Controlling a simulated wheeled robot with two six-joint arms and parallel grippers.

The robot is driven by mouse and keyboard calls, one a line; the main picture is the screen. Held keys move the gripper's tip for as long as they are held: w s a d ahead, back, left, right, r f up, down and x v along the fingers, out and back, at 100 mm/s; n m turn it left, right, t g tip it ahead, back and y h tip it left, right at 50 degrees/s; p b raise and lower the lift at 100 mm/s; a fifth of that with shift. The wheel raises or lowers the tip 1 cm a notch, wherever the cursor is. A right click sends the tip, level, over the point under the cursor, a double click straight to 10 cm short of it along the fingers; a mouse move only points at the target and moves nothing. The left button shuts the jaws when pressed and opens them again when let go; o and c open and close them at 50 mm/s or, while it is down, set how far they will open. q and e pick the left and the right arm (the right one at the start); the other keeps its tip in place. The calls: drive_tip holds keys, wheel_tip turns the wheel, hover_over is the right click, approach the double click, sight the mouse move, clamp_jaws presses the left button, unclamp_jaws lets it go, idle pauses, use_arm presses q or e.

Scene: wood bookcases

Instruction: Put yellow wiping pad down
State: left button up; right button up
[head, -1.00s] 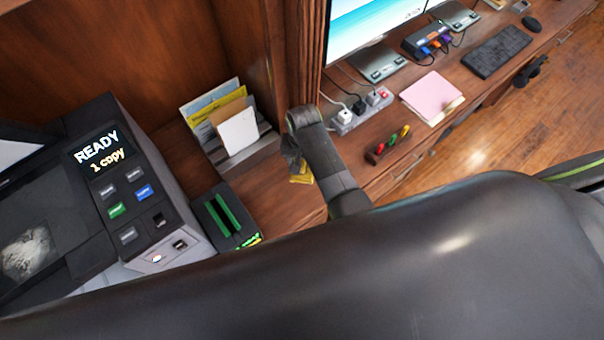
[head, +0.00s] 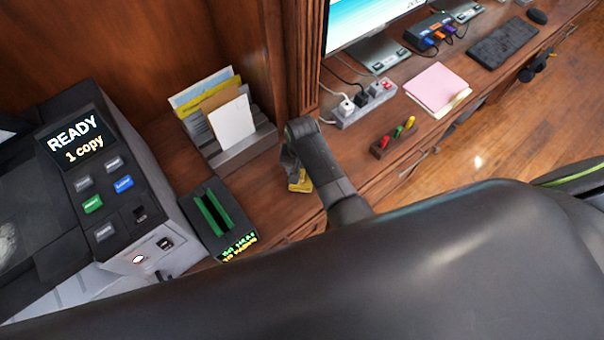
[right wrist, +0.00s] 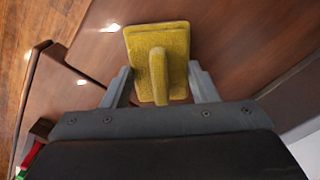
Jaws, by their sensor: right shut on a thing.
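The yellow wiping pad (right wrist: 158,45) is a flat yellow block with a raised grip. In the right wrist view it is between the fingers of my right gripper (right wrist: 160,88), which is shut on its grip. In the head view the pad (head: 299,181) shows partly below my right gripper (head: 291,165), over the wooden desk (head: 268,205). My arm hides the rest of it. I cannot tell whether the pad touches the desk. My left gripper is not in view.
A black device with green slots (head: 216,220) and a letter holder (head: 245,145) stand left of the gripper, with a copier (head: 150,215) farther left. A power strip (head: 362,105), pen holder (head: 394,139) and pink notepad (head: 437,87) lie right. Bare desk surrounds the pad.

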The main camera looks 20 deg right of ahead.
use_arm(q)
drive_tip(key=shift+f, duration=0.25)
use_arm(e)
drive_tip(key=shift+f, duration=0.2)
drive_tip(key=shift+f, duration=0.1)
drive_tip(key=o, duration=1)
drive_tip(key=shift+o, duration=0.2)
wheel_tip(320, 180, up, 10)
drive_tip(key=p, duration=0.9)
drive_tip(key=shift+w, duration=0.1)
drive_tip(key=shift+r+b, duration=0.2)
drive_tip(key=shift+b, duration=0.1)
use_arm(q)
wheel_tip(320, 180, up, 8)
use_arm(e)
drive_tip(key=shift+r, duration=0.9)
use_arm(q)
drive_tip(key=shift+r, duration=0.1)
